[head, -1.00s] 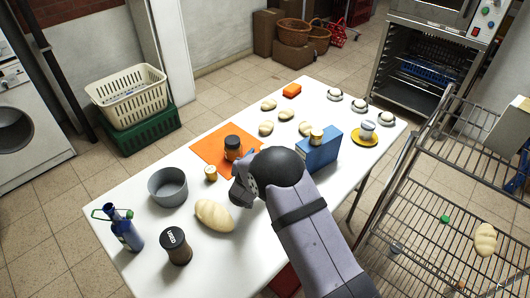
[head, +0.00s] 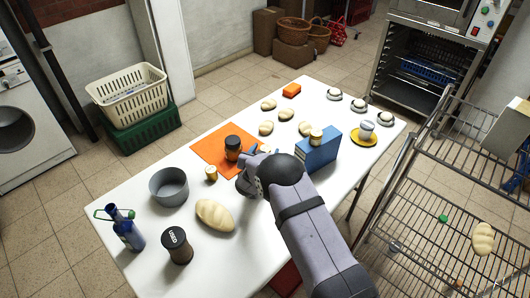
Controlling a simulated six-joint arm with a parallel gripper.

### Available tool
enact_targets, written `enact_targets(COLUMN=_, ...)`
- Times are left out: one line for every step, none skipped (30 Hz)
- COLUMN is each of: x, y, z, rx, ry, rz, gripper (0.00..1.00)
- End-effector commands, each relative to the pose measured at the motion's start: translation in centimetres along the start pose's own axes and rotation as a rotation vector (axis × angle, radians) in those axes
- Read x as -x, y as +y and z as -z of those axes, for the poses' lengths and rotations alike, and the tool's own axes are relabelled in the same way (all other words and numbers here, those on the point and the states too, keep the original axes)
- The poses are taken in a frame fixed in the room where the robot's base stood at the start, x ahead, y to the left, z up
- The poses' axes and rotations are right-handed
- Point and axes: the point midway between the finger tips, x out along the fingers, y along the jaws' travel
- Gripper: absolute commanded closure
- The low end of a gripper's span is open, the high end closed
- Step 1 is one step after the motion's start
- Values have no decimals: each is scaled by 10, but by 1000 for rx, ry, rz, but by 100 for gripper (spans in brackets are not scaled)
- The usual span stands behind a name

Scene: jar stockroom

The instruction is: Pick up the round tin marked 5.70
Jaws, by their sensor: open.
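No marking 5.70 is readable in the head view, so I cannot tell which item is the tin. A small round gold-lidded container (head: 211,174) stands on the white table left of my gripper. Several round white-and-dark items (head: 358,104) stand at the table's far right. My gripper (head: 249,179) is open over the middle of the table, right of a dark-lidded jar (head: 232,148). Its fingertips are hard to make out, and my arm hides part of the table.
The jar stands on an orange mat (head: 208,146). A grey pot (head: 168,187), a bread loaf (head: 214,214), a dark jar (head: 177,247) and a blue bottle (head: 125,230) stand at the left. A yellow saucer (head: 363,142) with a cup is at the right.

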Motion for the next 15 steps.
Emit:
enact_targets(x=0, y=0, z=0, rx=0, ry=0, rz=0, gripper=45)
enact_targets(x=0, y=0, z=0, rx=0, ry=0, rz=0, gripper=50)
enact_targets(x=0, y=0, z=0, rx=0, ry=0, rz=0, gripper=60)
enact_targets(x=0, y=0, z=0, rx=0, ry=0, rz=0, gripper=67)
enact_targets(x=0, y=0, z=0, rx=0, ry=0, rz=0, gripper=74)
enact_targets(x=0, y=0, z=0, rx=0, ry=0, rz=0, gripper=84)
enact_targets(x=0, y=0, z=0, rx=0, ry=0, rz=0, gripper=90)
enact_targets(x=0, y=0, z=0, rx=0, ry=0, rz=0, gripper=90)
enact_targets(x=0, y=0, z=0, rx=0, ry=1, rz=0, gripper=90)
enact_targets(x=0, y=0, z=0, rx=0, ry=1, rz=0, gripper=90)
enact_targets(x=0, y=0, z=0, rx=0, ry=1, rz=0, gripper=90)
enact_targets(x=0, y=0, z=0, rx=0, ry=1, rz=0, gripper=90)
enact_targets(x=0, y=0, z=0, rx=0, ry=1, rz=0, gripper=90)
enact_targets(x=0, y=0, z=0, rx=0, ry=1, rz=0, gripper=90)
enact_targets(x=0, y=0, z=1, rx=0, ry=1, rz=0, gripper=90)
